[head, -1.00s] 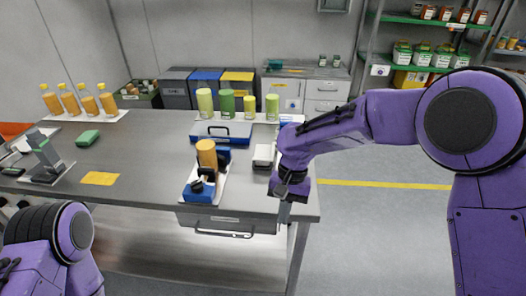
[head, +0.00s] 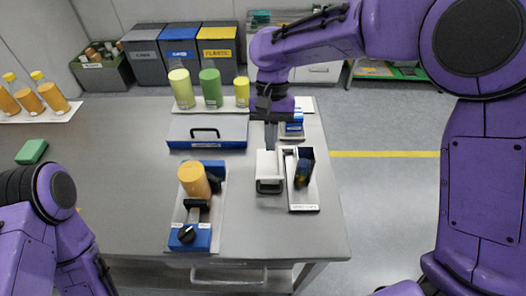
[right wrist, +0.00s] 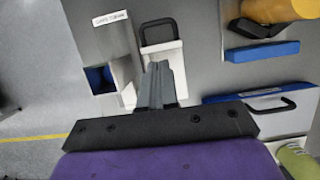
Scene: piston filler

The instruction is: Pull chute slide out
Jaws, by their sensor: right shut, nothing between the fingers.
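A white block with a black loop handle (head: 268,163), which looks like the chute slide, lies near the right end of the steel table (head: 130,180). Its handle faces the table's front edge. Beside it on the right is a narrow white tray (head: 304,207) with a dark blue piece (head: 303,172) standing in it. My right gripper (head: 270,146) points down at the back end of the white block, shut and empty. In the right wrist view the fingertips (right wrist: 157,66) overlap the block (right wrist: 165,53), the handle beyond them. Contact cannot be told. My left gripper is out of view.
The piston filler (head: 198,209) with an orange cylinder stands left of the block. A blue-and-white case (head: 206,132) and several green and yellow cylinders (head: 211,88) are behind. Orange bottles (head: 28,100) stand far left. The table's right edge is close by.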

